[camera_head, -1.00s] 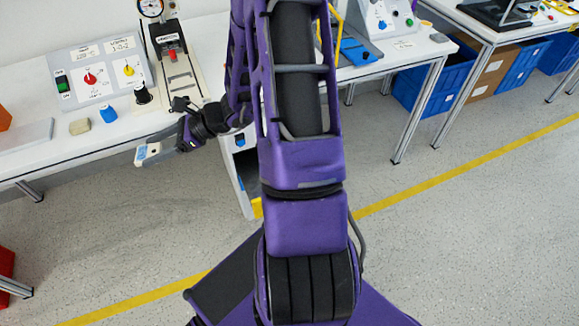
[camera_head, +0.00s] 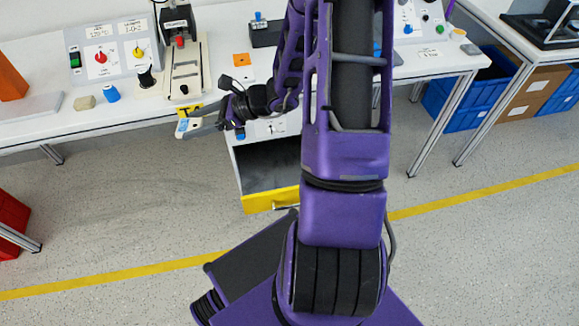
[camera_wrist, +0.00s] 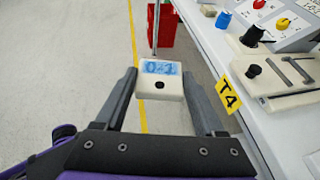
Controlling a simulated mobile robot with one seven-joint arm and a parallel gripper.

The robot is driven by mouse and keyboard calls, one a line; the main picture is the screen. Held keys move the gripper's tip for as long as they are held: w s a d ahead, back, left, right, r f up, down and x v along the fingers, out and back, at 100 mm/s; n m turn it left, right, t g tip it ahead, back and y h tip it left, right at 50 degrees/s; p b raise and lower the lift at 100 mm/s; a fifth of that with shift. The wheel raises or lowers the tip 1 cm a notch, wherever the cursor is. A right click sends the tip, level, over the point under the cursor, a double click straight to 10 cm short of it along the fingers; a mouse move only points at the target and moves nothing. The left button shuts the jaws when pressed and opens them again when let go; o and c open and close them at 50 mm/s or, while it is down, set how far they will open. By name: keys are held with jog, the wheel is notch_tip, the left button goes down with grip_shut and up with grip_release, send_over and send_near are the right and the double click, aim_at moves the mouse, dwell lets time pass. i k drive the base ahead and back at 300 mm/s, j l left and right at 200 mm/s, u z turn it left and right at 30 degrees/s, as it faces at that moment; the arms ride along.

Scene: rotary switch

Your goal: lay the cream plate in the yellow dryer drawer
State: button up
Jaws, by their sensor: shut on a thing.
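The cream plate (camera_wrist: 172,88) has a blue 0-1 marking and a dark hole. In the wrist view it sits between the two fingers of my gripper (camera_wrist: 160,76), which is shut on it. In the head view the plate (camera_head: 188,124) is held out to the left of my gripper (camera_head: 206,124), near the table's front edge. The yellow dryer drawer (camera_head: 268,200) is below and right of the gripper, under the table. It stands open, with a dark interior (camera_head: 265,165); my arm hides its right part.
The white table (camera_head: 120,115) carries a switch panel (camera_head: 110,50), a press-like fixture (camera_head: 184,65), a blue knob (camera_head: 111,93) and a beige block (camera_head: 85,102). Open floor lies in front.

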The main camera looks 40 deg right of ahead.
aim_at(281, 175)
jog(key=k+l, duration=0.1)
jog(key=l, duration=0.35)
jog(key=k+l, duration=0.1)
jog(key=l, duration=0.4)
jog(key=k+l, duration=0.1)
jog(key=l, duration=0.35)
jog(key=i+j, duration=0.2)
jog(key=i, duration=0.05)
